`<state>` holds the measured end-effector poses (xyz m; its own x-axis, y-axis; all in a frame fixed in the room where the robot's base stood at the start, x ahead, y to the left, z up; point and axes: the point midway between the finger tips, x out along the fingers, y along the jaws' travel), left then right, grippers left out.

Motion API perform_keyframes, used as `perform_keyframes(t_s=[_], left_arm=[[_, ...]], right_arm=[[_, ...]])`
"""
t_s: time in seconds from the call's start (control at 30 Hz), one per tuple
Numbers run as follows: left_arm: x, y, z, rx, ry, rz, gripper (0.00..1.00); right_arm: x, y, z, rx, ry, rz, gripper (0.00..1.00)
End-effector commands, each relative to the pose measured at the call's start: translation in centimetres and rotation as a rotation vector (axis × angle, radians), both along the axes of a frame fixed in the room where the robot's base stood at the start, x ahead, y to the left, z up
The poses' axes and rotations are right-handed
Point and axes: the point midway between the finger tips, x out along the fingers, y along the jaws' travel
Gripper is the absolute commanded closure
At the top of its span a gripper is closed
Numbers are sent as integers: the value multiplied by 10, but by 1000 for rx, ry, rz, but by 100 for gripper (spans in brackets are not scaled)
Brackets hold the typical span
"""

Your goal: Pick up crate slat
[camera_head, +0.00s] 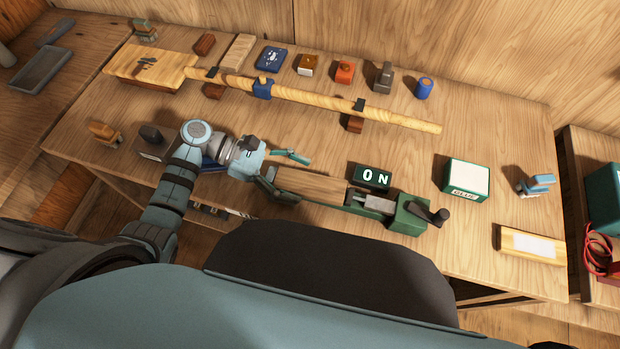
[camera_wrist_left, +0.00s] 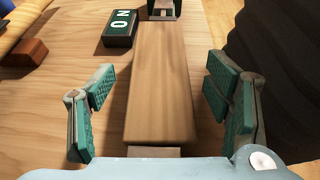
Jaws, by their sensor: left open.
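The crate slat (camera_head: 312,186) is a flat brown wooden board near the table's front edge. Its right end meets a green clamp-like fixture (camera_head: 408,217) with a grey metal block and a black knob. In the left wrist view the slat (camera_wrist_left: 162,85) runs lengthwise away from me between the fingers. My left gripper (camera_head: 284,172) is at the slat's left end, open, with one finger on each side. In the left wrist view, gaps show between the slat and both green-padded fingers of the gripper (camera_wrist_left: 160,76). The right gripper is not in view.
A dark "ON" block (camera_head: 370,177) sits just behind the slat's right end. A long wooden paddle (camera_head: 300,93) lies on supports farther back. A glue box (camera_head: 466,180) and a wooden block with a white label (camera_head: 530,244) are at right. Several small items line the back.

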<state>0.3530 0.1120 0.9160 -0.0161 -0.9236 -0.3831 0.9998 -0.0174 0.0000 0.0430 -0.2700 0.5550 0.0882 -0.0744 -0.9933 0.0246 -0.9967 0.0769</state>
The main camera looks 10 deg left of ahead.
Motion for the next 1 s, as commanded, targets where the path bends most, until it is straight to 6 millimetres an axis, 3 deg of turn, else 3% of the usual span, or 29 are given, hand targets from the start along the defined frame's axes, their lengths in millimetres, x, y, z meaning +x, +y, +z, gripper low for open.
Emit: perform_keyframes(t_s=[0.1, 0.33, 0.67, 1.0], left_arm=[[-1, -18, -4, -2, 1, 1, 28], [-1, -21, -8, 1, 0, 2, 28], [-1, -21, -8, 1, 0, 3, 80], [-1, -21, -2, 1, -3, 3, 82]], right_arm=[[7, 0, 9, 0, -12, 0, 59], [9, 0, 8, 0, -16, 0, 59], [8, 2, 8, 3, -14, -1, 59], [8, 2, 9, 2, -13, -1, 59]])
